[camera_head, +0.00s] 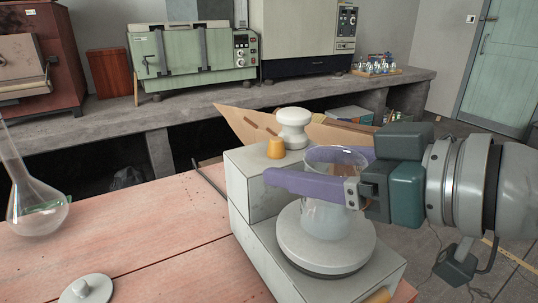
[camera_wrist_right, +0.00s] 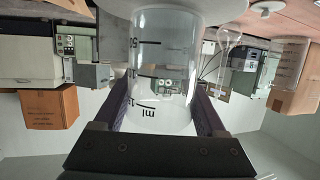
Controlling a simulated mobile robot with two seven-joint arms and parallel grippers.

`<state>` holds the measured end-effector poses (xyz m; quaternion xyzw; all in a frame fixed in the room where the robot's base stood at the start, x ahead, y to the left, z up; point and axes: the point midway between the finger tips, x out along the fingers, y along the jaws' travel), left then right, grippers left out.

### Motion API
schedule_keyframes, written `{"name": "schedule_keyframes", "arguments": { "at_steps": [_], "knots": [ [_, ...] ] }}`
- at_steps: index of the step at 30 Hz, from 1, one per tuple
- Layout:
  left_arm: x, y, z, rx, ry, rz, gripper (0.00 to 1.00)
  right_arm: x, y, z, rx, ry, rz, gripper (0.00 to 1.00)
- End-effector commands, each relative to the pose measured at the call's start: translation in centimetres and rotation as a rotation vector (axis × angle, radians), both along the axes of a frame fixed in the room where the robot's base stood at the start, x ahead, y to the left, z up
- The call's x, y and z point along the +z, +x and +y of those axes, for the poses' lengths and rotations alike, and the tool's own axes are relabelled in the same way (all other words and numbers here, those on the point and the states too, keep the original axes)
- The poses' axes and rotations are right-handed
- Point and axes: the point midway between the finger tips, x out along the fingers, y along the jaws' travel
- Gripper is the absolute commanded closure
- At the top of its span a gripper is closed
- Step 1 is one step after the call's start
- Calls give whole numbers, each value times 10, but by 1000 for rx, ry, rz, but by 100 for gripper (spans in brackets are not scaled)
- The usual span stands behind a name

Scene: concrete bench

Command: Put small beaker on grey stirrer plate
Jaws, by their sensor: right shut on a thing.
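The small beaker (camera_head: 326,216) is clear glass and stands upright, with its base at the round top of the grey stirrer plate (camera_head: 350,257). Whether the base fully touches the plate is hard to tell. My right gripper (camera_head: 310,186) reaches in from the right, its purple fingers shut on the beaker's sides. In the right wrist view the beaker (camera_wrist_right: 160,70) shows upside down between the fingers, its printed marks visible, with its base against the pale disc (camera_wrist_right: 215,10). My left gripper is not in view.
An orange knob (camera_head: 275,148) and a white knobbed piece (camera_head: 293,128) sit on the raised rear of the stirrer. A round flask (camera_head: 38,212) stands on the left of the reddish table (camera_head: 150,235), and a pale lid-like disc (camera_head: 87,290) lies in front. The table between them is clear.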

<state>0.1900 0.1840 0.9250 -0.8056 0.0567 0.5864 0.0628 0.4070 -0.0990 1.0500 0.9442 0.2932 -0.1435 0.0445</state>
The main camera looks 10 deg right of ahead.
Motion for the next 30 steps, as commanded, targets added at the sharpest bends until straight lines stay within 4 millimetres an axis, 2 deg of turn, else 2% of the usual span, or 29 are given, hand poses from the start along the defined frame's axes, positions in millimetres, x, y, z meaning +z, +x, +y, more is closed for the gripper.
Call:
{"name": "schedule_keyframes", "arguments": {
  "at_steps": [11, 12, 18, 27, 30],
  "knots": [
    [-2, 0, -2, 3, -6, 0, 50, -4, 0, 0, 0, 1, 0, 92],
    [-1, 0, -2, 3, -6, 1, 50, -4, 0, 0, -1, 1, 0, 22],
    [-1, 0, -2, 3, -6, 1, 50, -3, 0, 0, 0, 1, 1, 0],
    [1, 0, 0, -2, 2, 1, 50, 2, 0, 0, 0, 1, -2, 0],
    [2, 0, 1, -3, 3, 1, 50, 2, -8, -6, -2, -1, 2, 0]
  ]
}}
